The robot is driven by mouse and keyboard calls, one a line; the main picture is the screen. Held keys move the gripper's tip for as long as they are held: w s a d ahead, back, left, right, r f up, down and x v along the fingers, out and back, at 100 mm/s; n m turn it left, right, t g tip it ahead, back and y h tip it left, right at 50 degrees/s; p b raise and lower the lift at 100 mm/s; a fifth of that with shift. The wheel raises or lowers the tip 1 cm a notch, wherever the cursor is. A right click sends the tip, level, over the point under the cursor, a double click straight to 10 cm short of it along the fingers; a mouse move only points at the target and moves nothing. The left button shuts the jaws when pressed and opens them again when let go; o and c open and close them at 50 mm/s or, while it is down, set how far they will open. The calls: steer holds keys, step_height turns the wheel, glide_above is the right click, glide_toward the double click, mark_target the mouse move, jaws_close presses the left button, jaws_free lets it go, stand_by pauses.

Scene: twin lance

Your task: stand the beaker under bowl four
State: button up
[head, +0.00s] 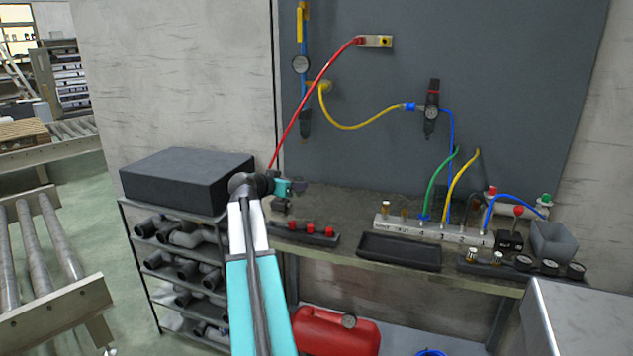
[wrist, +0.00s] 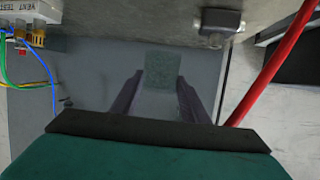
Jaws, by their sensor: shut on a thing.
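My gripper (head: 284,187) is above the left part of the bench, in front of the grey panel. In the wrist view its two fingers (wrist: 163,95) are closed on a small greenish-grey, square-looking thing (wrist: 162,70). I cannot tell for sure that this is the beaker; in the head view it is too small or hidden to make out. No bowl marked four can be picked out.
A red hose (head: 310,106) runs down the panel close beside my gripper. A black box (head: 185,180) stands to the left. The bench holds a red-knobbed strip (head: 303,232), a black tray (head: 399,250), a labelled manifold (head: 432,231) with coloured tubes, and a grey bin (head: 553,241).

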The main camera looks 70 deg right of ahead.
steer(key=w+a+f+n+t+y, duration=0.2)
steer(key=w+a+n+t, duration=0.35)
steer(key=w+a, duration=0.95)
steer(key=w+a+f+n+t+y, duration=0.15)
steer(key=w+a+n+t, duration=0.4)
steer(key=w+a, duration=1.05)
steer(key=w+a+n+t+y, duration=0.1)
steer(key=w+a+n+y, duration=0.2)
steer(key=a, duration=1.1)
steer(key=w+a+n+t+y, duration=0.2)
steer(key=w+a+y, duration=0.1)
steer(key=a, duration=1.2)
steer(key=w+a+n+t+y, duration=0.2)
steer(key=w+a+n+y, duration=0.1)
steer(key=a, duration=1.1)
steer(key=shift+a+r+n+y, duration=0.15)
steer(key=shift+r+n+y, duration=0.15)
steer(key=shift+r+y, duration=0.25)
steer(key=shift+s+f, duration=0.15)
